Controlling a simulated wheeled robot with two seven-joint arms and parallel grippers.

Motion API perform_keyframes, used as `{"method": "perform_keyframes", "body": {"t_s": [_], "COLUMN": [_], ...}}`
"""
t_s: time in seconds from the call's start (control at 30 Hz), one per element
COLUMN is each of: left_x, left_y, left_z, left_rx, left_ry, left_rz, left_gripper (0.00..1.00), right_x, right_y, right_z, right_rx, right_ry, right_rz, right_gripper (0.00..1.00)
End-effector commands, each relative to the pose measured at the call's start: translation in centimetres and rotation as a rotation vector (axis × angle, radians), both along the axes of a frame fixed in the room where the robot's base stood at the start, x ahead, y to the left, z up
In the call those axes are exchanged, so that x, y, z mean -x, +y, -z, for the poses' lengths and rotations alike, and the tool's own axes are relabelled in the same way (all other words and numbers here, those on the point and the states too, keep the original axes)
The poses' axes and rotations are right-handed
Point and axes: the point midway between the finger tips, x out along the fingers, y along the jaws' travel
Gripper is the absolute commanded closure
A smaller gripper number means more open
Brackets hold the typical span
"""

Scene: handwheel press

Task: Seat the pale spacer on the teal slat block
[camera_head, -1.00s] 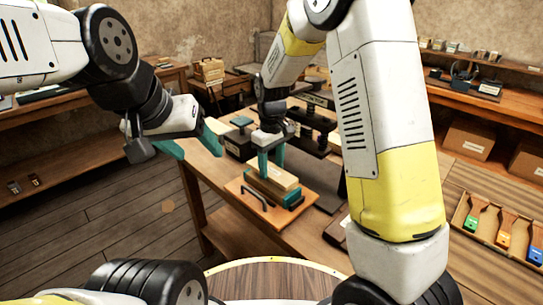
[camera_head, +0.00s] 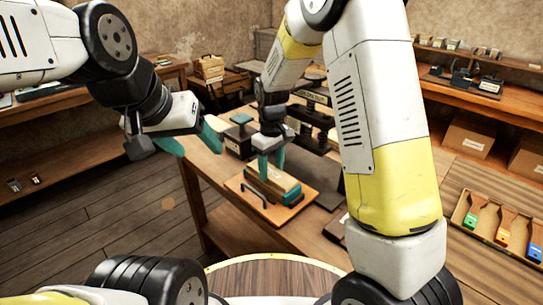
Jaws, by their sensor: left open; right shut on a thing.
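The pale spacer (camera_head: 284,181) is a flat tan piece between the fingers of my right gripper (camera_head: 271,167), which is shut on it from above. The teal slat block (camera_head: 294,197) lies directly under the spacer on an orange-brown board (camera_head: 310,195); its teal ends and edge show. The spacer looks level and very close to the block or resting on it; I cannot tell whether it is fully down. The fingers hide part of the spacer. My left gripper (camera_head: 191,141) is open and empty, left of the board and above the bench's left edge.
A dark curved handle (camera_head: 254,197) is at the board's front left. Dark press parts (camera_head: 314,122) and a box with a teal top (camera_head: 240,132) stand behind. A tray of coloured pieces (camera_head: 462,210) is at far right.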

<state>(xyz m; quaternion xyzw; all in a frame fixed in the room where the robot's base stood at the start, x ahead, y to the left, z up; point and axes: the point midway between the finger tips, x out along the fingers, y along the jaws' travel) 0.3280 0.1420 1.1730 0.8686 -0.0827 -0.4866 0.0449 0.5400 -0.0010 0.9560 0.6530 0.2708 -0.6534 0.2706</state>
Motion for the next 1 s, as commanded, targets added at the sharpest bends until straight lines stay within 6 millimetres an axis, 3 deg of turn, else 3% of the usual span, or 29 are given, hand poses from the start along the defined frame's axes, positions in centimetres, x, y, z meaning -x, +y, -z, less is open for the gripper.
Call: {"method": "perform_keyframes", "body": {"t_s": [0.13,0.17,0.3,0.67,1.0], "left_x": [0.0,0.0,0.0,0.0,0.0], "left_y": [0.0,0.0,0.0,0.0,0.0], "left_z": [0.0,0.0,0.0,0.0,0.0], "left_rx": [0.000,0.000,0.000,0.000,0.000], "left_ry": [0.000,0.000,0.000,0.000,0.000], "left_rz": [0.000,0.000,0.000,0.000,0.000], "left_gripper": [0.38,0.38,0.38,0.38,0.38], "right_x": [0.0,0.0,0.0,0.0,-0.1], "right_y": [0.0,0.0,0.0,0.0,0.0], "right_z": [0.3,0.3,0.3,-0.2,-5.6], "right_rx": [0.000,0.000,0.000,-0.001,-0.002], "right_ry": [0.000,0.000,0.000,-0.001,-0.002], "right_rz": [0.000,0.000,0.000,0.000,0.000], "right_gripper": [0.93,0.48,0.24,0.24,0.24]}}
